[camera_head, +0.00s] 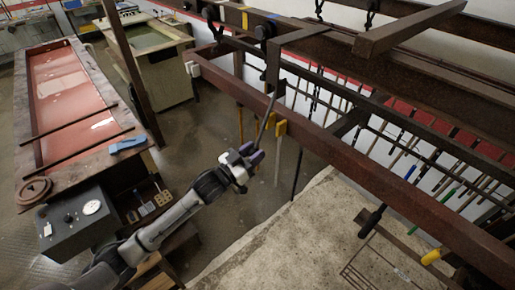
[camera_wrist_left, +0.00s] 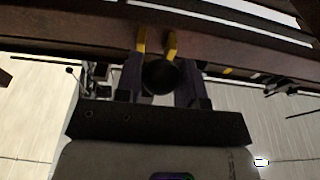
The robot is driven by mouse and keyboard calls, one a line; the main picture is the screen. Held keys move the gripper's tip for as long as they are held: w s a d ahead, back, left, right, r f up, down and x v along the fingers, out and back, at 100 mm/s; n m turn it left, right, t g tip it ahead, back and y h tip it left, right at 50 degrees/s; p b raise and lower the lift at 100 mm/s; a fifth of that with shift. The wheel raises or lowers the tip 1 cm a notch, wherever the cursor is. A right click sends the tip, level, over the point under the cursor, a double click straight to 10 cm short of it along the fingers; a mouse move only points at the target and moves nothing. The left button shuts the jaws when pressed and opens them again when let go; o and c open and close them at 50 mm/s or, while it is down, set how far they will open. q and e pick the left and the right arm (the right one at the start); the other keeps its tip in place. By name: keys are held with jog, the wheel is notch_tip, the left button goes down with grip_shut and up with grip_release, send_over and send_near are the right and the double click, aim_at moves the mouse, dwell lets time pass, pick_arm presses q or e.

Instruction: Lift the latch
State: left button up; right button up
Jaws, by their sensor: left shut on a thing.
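The latch (camera_head: 266,119) appears as a thin dark bar hanging down in front of the long brown rack rail (camera_head: 330,148). My left gripper (camera_head: 251,158) reaches up from the lower left and is shut at the bar's lower end. In the left wrist view, a dark round end of the latch (camera_wrist_left: 160,77) sits between the two fingers of my left gripper (camera_wrist_left: 160,84). Two yellow prongs (camera_wrist_left: 141,39) on the rail show just beyond it. The fingers partly hide the held end. My right gripper is not in view.
A red-topped table (camera_head: 70,85) stands at the left, with a dark box with dials (camera_head: 78,222) below it. Many hanging tools (camera_head: 410,150) line the wall behind the rail. A vertical post (camera_head: 133,75) stands left of my arm. Floor around the gripper is open.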

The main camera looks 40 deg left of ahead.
pick_arm(q)
jog(key=shift+s+a+r+p, duration=0.1)
jog(key=shift+s+r+p, duration=0.65)
jog(key=shift+s+p, duration=0.25)
jog(key=shift+s+a+r, duration=0.1)
jog(key=shift+s+r, duration=0.15)
jog(key=shift+s, duration=0.25)
jog(key=shift+s+a+r, duration=0.1)
jog(key=shift+s+r, duration=0.15)
jog(key=shift+s, duration=0.2)
jog(key=s+r, duration=0.5)
jog(key=r, duration=0.1)
jog(key=shift+s+a+r, duration=0.2)
jog(key=shift+a+r, duration=0.1)
jog(key=shift+r, duration=0.05)
jog(key=o, duration=0.7)
jog(key=shift+c, duration=0.2)
jog(key=shift+o, duration=0.9)
